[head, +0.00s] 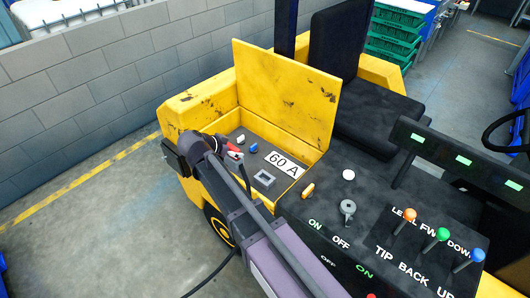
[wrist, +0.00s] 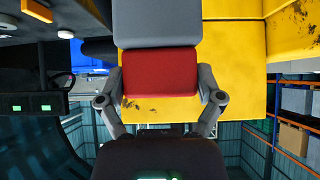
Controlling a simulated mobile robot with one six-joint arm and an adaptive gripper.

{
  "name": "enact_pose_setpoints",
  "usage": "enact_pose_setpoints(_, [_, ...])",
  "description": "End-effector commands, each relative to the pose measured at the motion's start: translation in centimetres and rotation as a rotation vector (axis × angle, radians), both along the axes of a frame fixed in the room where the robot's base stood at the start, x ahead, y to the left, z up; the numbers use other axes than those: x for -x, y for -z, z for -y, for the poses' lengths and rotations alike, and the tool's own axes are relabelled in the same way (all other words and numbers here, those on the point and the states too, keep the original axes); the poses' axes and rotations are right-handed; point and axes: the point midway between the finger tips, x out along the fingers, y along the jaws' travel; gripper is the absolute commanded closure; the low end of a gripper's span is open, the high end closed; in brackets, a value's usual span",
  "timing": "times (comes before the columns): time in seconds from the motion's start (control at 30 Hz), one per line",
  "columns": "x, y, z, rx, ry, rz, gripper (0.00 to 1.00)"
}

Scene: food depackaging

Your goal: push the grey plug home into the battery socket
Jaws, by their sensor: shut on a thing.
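In the wrist view a grey block, apparently the grey plug (wrist: 158,28), carries a red part (wrist: 160,75) on its near side. My gripper (wrist: 160,98) has a finger on each side of the red part and is shut on it. In the head view my gripper (head: 230,150) is above the open bay of the yellow truck, with a little red showing at its tip. A square grey frame, apparently the battery socket (head: 264,178), sits in the bay, right of and below the gripper in the picture. The two look apart. The plug's front end is hard to make out.
The raised yellow lid (head: 285,95) stands behind the bay. A white "60 A" label (head: 286,163) and small blue (head: 254,147) and orange (head: 307,190) pieces are near the socket. A dark console with coloured levers (head: 442,234) lies right. A black cable hangs beside my arm.

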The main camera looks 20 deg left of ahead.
Motion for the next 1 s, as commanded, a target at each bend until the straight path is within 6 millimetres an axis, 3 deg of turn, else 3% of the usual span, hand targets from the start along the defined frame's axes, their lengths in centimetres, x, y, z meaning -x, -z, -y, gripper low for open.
enact_pose_setpoints(0.03, [-0.9,1.3,0.2,0.0,0.001,0.001,0.76])
enact_pose_setpoints(0.6, [-11.6,9.6,4.7,0.003,0.002,0.005,0.76])
enact_pose_setpoints(0.8, [-13.7,10.9,5.9,0.005,0.001,0.008,0.76])
enact_pose_setpoints(1.0, [-14.4,11.1,6.3,0.004,0.001,0.009,0.76])
